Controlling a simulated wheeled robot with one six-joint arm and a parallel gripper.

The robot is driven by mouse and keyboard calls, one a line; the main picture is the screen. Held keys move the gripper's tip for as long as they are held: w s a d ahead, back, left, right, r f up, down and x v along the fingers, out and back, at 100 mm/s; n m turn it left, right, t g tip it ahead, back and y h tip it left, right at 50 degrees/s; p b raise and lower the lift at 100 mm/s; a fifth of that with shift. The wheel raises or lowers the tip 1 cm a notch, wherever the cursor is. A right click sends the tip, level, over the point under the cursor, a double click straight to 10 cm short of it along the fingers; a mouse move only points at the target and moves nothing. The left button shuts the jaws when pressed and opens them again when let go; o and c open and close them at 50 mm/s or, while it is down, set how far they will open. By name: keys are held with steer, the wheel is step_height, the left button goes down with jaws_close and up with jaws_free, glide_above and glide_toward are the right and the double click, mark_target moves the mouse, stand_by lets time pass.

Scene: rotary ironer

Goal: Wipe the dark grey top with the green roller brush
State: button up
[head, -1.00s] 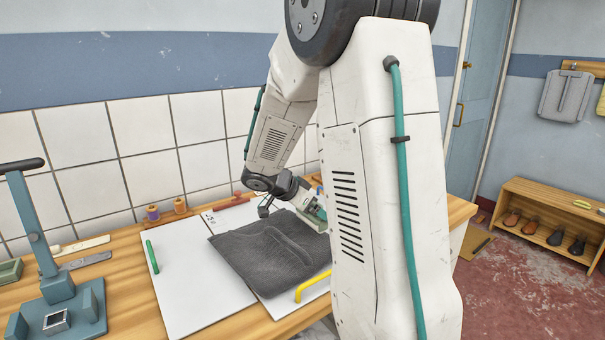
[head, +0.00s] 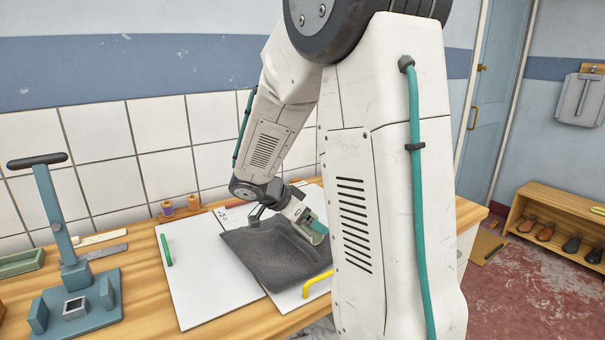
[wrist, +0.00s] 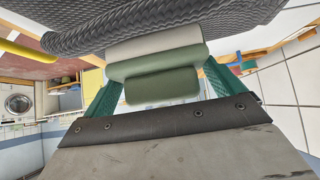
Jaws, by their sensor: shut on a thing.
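The dark grey top (head: 262,258) lies spread on a white board on the table. Its dark woven cloth fills the top edge of the wrist view (wrist: 130,27). My gripper (head: 312,226) is over the right part of the top, partly beside my large white arm link. In the wrist view its teal fingers are shut on the green roller brush (wrist: 160,88), with a green body and a pale grey strip against or very near the cloth. I cannot tell if it touches. My arm hides the right end of the top.
The white board (head: 205,285) carries a green handle (head: 165,250) at left and a yellow handle (head: 317,283) at front. A blue press stand (head: 72,270) and thread spools (head: 180,206) are to the left. A tiled wall bounds the back.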

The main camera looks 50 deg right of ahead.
steer(key=shift+a+r, duration=0.15)
steer(key=shift+r, duration=3.95)
